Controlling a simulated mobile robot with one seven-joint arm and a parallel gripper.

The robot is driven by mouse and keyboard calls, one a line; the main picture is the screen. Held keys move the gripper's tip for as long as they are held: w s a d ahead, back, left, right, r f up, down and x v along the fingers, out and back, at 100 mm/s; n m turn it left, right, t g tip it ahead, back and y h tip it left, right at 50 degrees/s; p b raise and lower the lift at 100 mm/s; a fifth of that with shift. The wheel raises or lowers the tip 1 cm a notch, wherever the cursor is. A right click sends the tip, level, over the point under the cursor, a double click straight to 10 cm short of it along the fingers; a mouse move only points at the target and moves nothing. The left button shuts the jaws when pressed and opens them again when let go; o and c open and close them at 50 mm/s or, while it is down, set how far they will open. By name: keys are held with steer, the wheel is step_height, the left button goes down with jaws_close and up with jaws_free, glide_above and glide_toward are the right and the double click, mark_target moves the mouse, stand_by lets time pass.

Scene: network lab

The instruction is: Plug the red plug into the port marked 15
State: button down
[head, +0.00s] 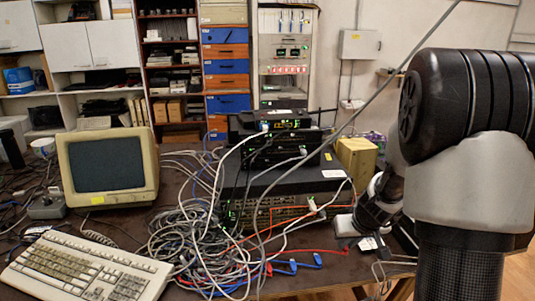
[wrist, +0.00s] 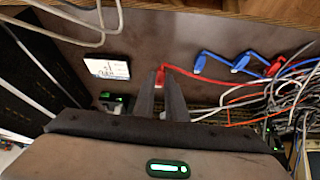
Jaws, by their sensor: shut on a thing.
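My gripper (wrist: 161,78) is shut on a red plug (wrist: 160,76), whose red end shows between the fingertips in the wrist view. A red cable (wrist: 212,80) runs from it to the right. In the head view my gripper sits low over the table at the right, and the plug is hidden there. Another red plug (wrist: 275,66) lies loose at the right of the wrist view; it also shows in the head view (head: 268,269). The black rack unit (head: 285,184) stands on the table left of my gripper. The port marked 15 cannot be made out.
Blue plugs (wrist: 200,62) (wrist: 240,63) lie on the dark table. A tangle of cables (head: 190,235) lies in the middle, left of the rack unit. A white label card (wrist: 107,68) is left of my fingers. A keyboard (head: 85,268) and monitor (head: 108,165) stand at the left.

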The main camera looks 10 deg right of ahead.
steer(key=w+a+p, duration=0.1)
steer(key=a, duration=0.1)
steer(key=w+a+p, duration=0.1)
steer(key=a, duration=0.2)
steer(key=w+a+p, duration=0.1)
steer(key=w+a, duration=0.1)
steer(key=a, duration=0.1)
steer(key=shift+w+a+r, duration=0.1)
steer(key=shift+r, duration=0.25)
steer(key=shift+n, duration=0.4)
steer(key=w+a+p, duration=0.1)
steer(key=a, duration=0.3)
steer(key=w+a+p, duration=0.1)
steer(key=a, duration=0.4)
steer(key=w+a+p, duration=0.2)
steer(key=a, duration=0.2)
steer(key=shift+a+f, duration=0.1)
steer(key=shift+a, duration=0.25)
steer(key=shift+w+p, duration=0.45)
steer(key=shift+w, duration=1.8)
steer(key=shift+w+a, duration=0.1)
steer(key=shift+w, duration=0.8)
steer(key=c, duration=2.2)
jaws_free()
steer(key=o, duration=0.5)
steer(key=p+v, duration=0.2)
steer(key=v, duration=1.5)
steer(key=shift+s+d+p, duration=0.1)
steer(key=shift+d+p, duration=0.2)
steer(key=shift+p, duration=0.1)
